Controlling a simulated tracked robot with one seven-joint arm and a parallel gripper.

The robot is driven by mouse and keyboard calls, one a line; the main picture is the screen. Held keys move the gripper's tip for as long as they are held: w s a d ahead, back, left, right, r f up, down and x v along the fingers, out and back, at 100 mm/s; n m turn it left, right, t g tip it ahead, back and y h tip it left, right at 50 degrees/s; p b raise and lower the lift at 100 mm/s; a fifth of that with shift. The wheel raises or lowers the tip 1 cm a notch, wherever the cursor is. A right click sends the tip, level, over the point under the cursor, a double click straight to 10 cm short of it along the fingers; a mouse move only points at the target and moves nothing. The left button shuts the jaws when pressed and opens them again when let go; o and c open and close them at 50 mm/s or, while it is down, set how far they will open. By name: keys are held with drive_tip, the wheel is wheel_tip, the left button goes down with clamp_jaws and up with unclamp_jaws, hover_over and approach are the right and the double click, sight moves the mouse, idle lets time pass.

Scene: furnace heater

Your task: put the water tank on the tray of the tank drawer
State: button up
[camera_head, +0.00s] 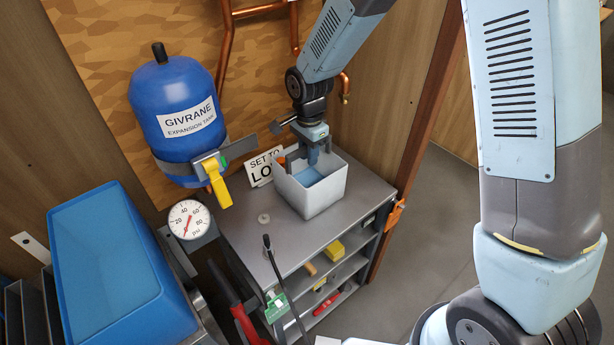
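A white open-topped box (323,197) with a blue surface inside stands upright on the grey cart top; it may be the water tank. My gripper (313,158) points down at this box's back rim, with its fingers partly hidden. I cannot tell whether they are closed on the rim or only over the opening. A large blue box (112,262) sits on a dark grey frame at the left. I cannot tell whether it is a tank or part of the drawer unit. No drawer tray can be made out clearly.
A blue expansion tank (176,115) hangs on the wall, with a yellow valve handle (219,187) and a pressure gauge (189,219) below. The cart top (250,230) has free room left of the white box. A dark lever (272,262) rises in front. Copper pipes run behind my arm.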

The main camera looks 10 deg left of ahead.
clamp_jaws()
idle(1.0)
